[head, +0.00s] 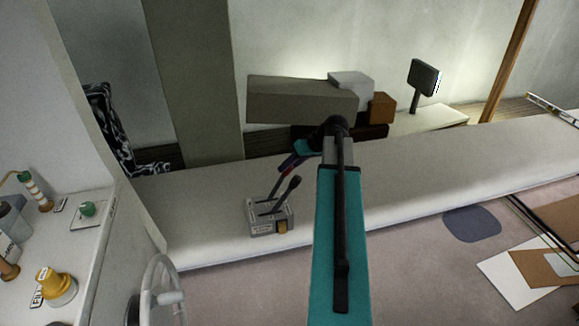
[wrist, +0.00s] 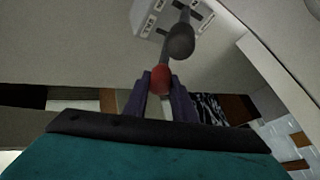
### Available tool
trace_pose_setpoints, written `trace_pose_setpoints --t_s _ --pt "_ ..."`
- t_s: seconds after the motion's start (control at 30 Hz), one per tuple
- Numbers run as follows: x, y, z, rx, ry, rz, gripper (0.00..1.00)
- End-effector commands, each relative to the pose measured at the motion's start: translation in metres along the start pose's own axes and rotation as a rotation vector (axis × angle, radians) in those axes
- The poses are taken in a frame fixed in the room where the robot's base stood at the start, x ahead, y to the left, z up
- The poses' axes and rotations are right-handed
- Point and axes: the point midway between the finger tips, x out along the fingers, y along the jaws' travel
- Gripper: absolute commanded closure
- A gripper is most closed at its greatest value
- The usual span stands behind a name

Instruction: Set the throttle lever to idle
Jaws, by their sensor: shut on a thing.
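A grey control box (head: 262,228) with two levers sits on the long pale ledge. One lever has a black knob (head: 295,181), which also shows large in the wrist view (wrist: 180,41). The other lever has a red knob (wrist: 160,80). My gripper (head: 288,166) reaches down to the levers from behind the teal arm link. In the wrist view its two dark fingers (wrist: 160,84) are shut around the red knob, and the black knob stands just beyond them. White labels (wrist: 150,22) on the box are too small to read.
The pale ledge (head: 200,210) runs across the middle. A long grey box (head: 290,100) lies behind my gripper. A steering wheel (head: 165,295) stands at lower left, beside a counter with a yellow knob (head: 57,287). A dark screen (head: 424,77) stands at the back right.

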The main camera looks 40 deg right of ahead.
Motion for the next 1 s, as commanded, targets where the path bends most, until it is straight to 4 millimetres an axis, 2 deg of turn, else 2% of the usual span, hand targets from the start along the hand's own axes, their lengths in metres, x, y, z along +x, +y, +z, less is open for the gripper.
trace_pose_setpoints --t_s 0.03,0.17,0.2,0.3,0.73,1.0 --pt "-0.001 0.007 0.006 0.002 -0.011 0.015 1.00" --pt "0.000 0.007 0.006 0.002 -0.012 0.015 1.00" --pt "0.000 0.007 0.007 0.002 -0.012 0.015 0.71" --pt "0.000 0.006 0.006 0.002 -0.013 0.013 0.58" --pt "-0.002 0.003 0.004 0.001 -0.011 0.009 0.58" --pt "-0.021 0.003 0.005 0.001 -0.009 0.009 0.58"
